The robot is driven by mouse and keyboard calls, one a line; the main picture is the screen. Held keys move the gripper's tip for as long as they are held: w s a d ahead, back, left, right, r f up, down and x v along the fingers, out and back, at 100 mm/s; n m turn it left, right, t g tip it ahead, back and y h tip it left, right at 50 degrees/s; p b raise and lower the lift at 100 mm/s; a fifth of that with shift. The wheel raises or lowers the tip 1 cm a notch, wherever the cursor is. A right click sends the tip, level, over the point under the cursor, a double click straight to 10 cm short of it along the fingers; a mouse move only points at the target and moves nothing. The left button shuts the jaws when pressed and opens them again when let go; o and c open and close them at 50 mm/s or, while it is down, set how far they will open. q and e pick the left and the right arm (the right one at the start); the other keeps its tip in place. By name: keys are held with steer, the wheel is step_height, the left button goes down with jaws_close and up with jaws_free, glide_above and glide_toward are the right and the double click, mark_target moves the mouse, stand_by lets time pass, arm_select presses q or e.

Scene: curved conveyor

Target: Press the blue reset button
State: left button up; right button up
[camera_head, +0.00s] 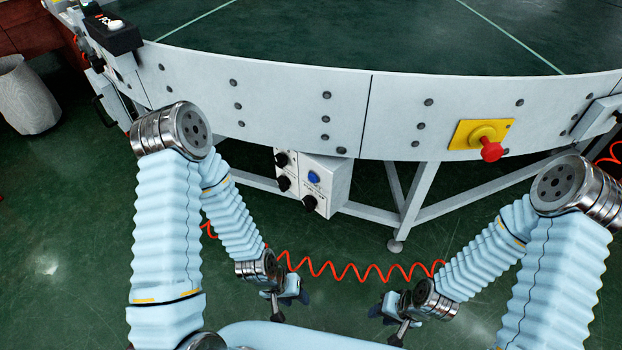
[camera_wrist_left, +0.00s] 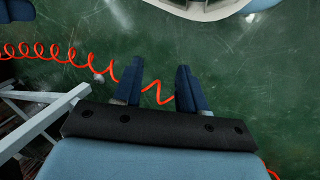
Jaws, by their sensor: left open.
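The blue reset button (camera_head: 314,177) is on the front of a white control box (camera_head: 325,190) under the conveyor's curved side panel. Black knobs sit around it on the box. My left gripper (camera_head: 291,304) hangs low in the head view, below the box and apart from it. In the left wrist view my left gripper (camera_wrist_left: 158,78) is open, with two dark blue fingers apart and nothing between them but the floor and the red cord behind. My right gripper (camera_head: 388,314) hangs low to the right; its fingers are too small to judge. The button does not show in the wrist view.
A red emergency knob on a yellow plate (camera_head: 482,135) is on the conveyor panel (camera_head: 290,105) at right. A coiled red cord (camera_head: 350,270) hangs below the box. White support legs (camera_head: 415,200) stand beneath. A grey bin (camera_head: 28,98) is at far left.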

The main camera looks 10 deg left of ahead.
arm_select(q)
jaws_close()
stand_by(1.4)
